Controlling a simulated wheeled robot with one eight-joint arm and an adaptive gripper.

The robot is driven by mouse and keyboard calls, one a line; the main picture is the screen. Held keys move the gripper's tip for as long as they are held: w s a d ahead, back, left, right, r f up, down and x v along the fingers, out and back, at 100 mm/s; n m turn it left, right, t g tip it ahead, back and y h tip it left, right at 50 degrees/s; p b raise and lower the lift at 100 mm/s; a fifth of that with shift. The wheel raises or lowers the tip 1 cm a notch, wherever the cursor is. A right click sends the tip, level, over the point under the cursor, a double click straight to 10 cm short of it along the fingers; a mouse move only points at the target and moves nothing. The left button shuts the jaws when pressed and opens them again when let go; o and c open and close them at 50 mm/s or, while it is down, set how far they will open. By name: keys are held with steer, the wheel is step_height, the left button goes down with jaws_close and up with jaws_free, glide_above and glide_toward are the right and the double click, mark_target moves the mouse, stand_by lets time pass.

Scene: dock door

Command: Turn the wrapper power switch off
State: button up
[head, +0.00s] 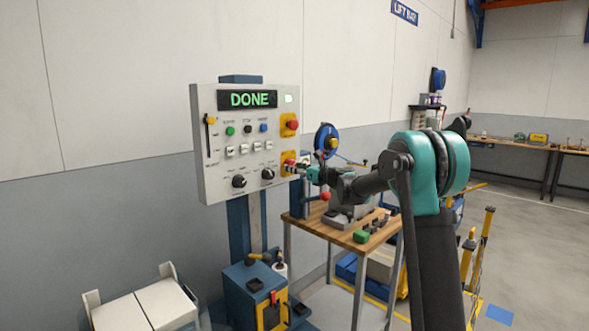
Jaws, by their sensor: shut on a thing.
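The wrapper control panel (215,165) is a light grey box on a blue post, with a display reading DONE and a lit green lamp. My gripper (293,168) reaches in from the right and is shut on this switch. The fingers partly hide the switch, so I cannot tell its exact position.
A red button (292,125) on another yellow plate sits just above my gripper. Black knobs (268,174) are close to its left. A wooden workbench (325,235) with tools stands below the arm. Bare floor (535,230) lies to the right.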

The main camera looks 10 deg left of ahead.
steer(key=shift+n, duration=0.4)
steer(key=shift+r+n, duration=0.1)
steer(key=shift+n, duration=8.5)
steer(key=o, duration=1.2)
steer(key=shift+d, duration=0.1)
steer(key=v, duration=1.2)
